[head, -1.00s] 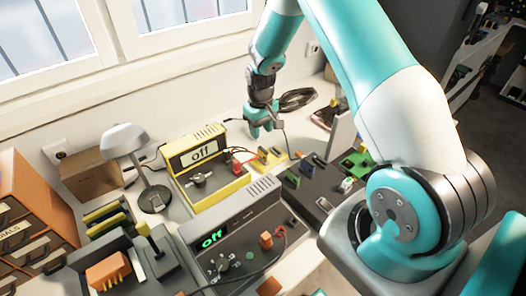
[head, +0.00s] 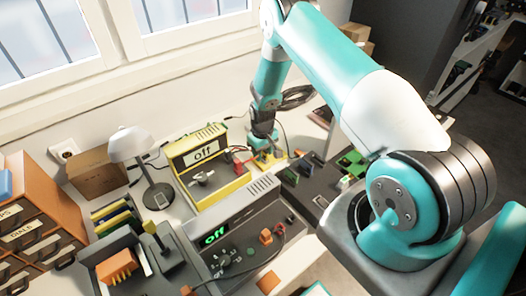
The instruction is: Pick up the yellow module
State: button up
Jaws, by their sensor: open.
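A small yellow module (head: 263,158) sits on the bench beside the yellow meter, partly hidden behind my gripper. My gripper (head: 264,147) points down with its teal fingers right at the module. The jaws are open. From this view I cannot tell whether the fingers are around the module or only above it.
A yellow meter (head: 208,165) reading "off" stands just left of my gripper, with red leads beside it. A grey unit (head: 235,235) reading "off" is in front. A green board (head: 350,162) lies to the right, a lamp (head: 133,145) and orange drawers (head: 35,215) to the left.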

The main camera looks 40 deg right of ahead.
grip_shut()
jog(key=shift+r, duration=0.1)
notch_tip(320, 180, up, 20)
jog(key=b, duration=0.3)
jog(key=shift+b, duration=0.4)
